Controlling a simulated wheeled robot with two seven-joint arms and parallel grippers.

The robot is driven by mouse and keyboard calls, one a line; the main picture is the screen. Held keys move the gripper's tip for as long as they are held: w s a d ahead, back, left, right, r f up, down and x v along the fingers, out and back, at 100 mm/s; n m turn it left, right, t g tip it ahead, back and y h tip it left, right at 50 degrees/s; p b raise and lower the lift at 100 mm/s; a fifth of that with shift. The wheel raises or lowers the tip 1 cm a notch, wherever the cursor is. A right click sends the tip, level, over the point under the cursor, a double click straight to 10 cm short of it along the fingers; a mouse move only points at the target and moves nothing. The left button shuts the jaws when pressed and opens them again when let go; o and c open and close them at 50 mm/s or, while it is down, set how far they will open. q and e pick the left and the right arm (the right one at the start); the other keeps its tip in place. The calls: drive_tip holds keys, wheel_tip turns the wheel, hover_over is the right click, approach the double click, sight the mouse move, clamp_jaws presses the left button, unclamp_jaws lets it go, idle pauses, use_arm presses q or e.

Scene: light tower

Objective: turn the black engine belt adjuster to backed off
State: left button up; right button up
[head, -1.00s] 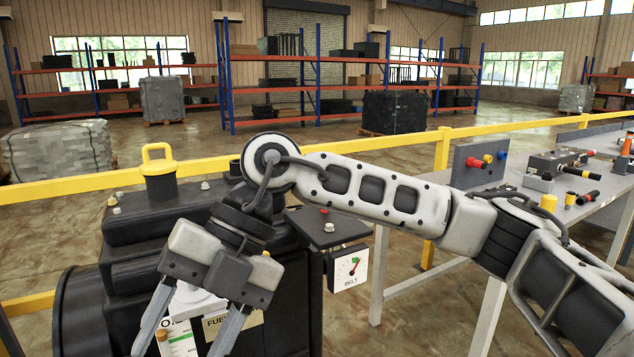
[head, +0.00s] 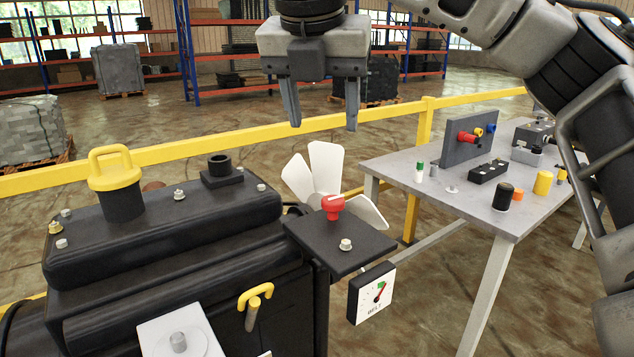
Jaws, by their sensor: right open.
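The black engine (head: 170,240) fills the lower left. A flat black plate (head: 320,243) juts from its right end. On it stands a red knob (head: 333,205), which looks like the belt adjuster, with a pale stripe on top. A white gauge marked BELT (head: 371,293) hangs below the plate; its red needle points up and right, by a green patch. My right gripper (head: 321,118) is open and empty, fingers pointing down. In the picture it is above the red knob, clearly apart from it. My left gripper is not in view.
A white fan (head: 325,170) stands behind the plate, and a bolt (head: 345,244) sits in front of the knob. A yellow-capped filler (head: 115,175) and a yellow handle (head: 255,294) are on the engine. A grey table (head: 440,195) with several parts stands right. A yellow rail (head: 225,142) runs behind.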

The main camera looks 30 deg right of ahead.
approach(333, 200)
drive_tip(key=b+x, duration=0.2)
drive_tip(key=x, duration=0.5)
drive_tip(key=shift+w+d+f, duration=0.1)
drive_tip(key=shift+d, duration=0.05)
drive_tip(key=shift+w+d+f, duration=0.15)
drive_tip(key=shift+f, duration=0.4)
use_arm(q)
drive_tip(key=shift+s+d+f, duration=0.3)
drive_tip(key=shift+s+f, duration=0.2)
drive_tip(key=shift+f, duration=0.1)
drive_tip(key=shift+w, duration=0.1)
use_arm(e)
drive_tip(key=shift+c, duration=0.8)
drive_tip(key=c, duration=0.8)
